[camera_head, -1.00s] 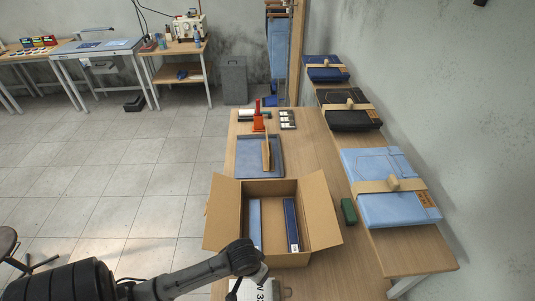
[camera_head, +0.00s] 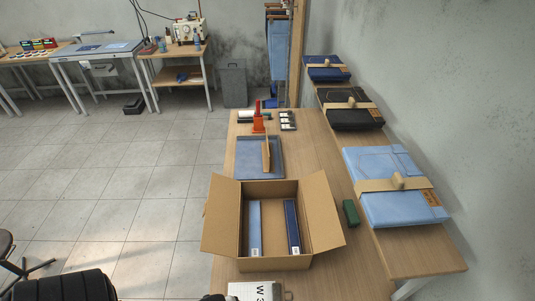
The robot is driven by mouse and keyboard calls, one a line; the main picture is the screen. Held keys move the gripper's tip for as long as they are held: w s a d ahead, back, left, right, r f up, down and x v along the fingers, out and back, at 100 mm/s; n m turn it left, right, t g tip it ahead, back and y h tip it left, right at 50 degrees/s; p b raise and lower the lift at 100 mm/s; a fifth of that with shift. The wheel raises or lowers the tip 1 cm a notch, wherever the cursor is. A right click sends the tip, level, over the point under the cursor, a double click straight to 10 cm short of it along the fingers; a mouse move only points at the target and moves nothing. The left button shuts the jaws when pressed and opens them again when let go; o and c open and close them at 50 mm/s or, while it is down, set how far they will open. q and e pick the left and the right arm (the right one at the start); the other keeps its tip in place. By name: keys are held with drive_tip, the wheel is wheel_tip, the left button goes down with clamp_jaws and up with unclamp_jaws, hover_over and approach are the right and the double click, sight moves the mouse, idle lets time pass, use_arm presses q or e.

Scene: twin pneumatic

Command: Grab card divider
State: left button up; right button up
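A thin brown card piece (camera_head: 267,154), which looks like the card divider, stands upright on a blue tray (camera_head: 246,174) on the wooden table, beyond the open cardboard box. An open brown cardboard box (camera_head: 223,217) with its flaps spread stands nearer to me. Inside it, a light blue packet (camera_head: 255,228) stands toward the left and a dark blue packet (camera_head: 292,227) toward the right, with a gap between them. Part of my dark arm shows at the bottom left edge. Neither gripper is in view.
An orange-red tool (camera_head: 258,121) and small dark-and-white items (camera_head: 287,120) lie behind the tray. A green block (camera_head: 351,212) sits right of the box. A white lettered object (camera_head: 258,291) is at the bottom edge. Wrapped blue and black bundles line the right shelf.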

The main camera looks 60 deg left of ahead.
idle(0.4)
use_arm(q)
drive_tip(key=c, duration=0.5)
